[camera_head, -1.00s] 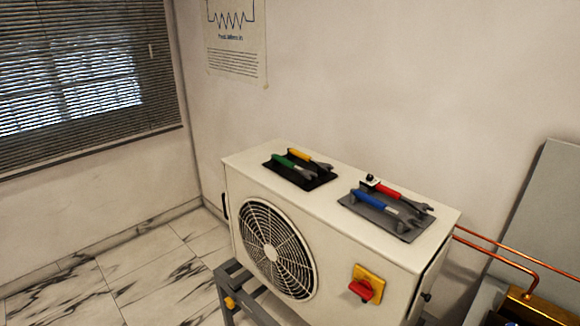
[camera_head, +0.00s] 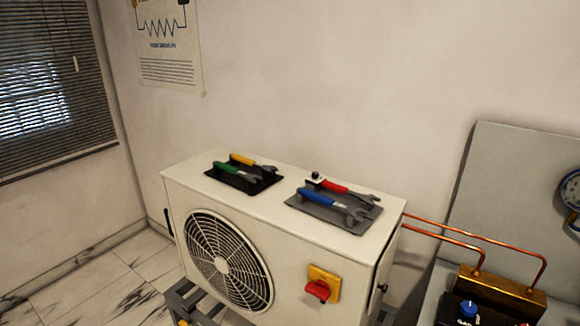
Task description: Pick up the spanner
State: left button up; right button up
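Several spanners lie on top of a white fan unit (camera_head: 290,240). On the black mat (camera_head: 214,174) at the left are a spanner with a yellow handle (camera_head: 242,160) and one with a green handle (camera_head: 227,168). On the grey mat (camera_head: 318,212) at the right are a spanner with a red handle (camera_head: 332,186) and one with a blue handle (camera_head: 317,197). Their open jaws point to the right. Which spanner the task means cannot be told. Neither of my grippers is in view.
A small white block with a black knob (camera_head: 315,178) stands behind the grey mat. A red switch (camera_head: 317,290) sits on the unit's front. A grey panel (camera_head: 505,190) stands behind.

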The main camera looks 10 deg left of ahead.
aim_at(251, 178)
jog(key=i+j+z, duration=0.15)
jog(key=j+z, duration=0.25)
jog(key=j, duration=0.15)
jog(key=j+z, duration=0.35)
jog(key=j, duration=0.2)
jog(key=j+z, duration=0.4)
jog(key=j, duration=0.2)
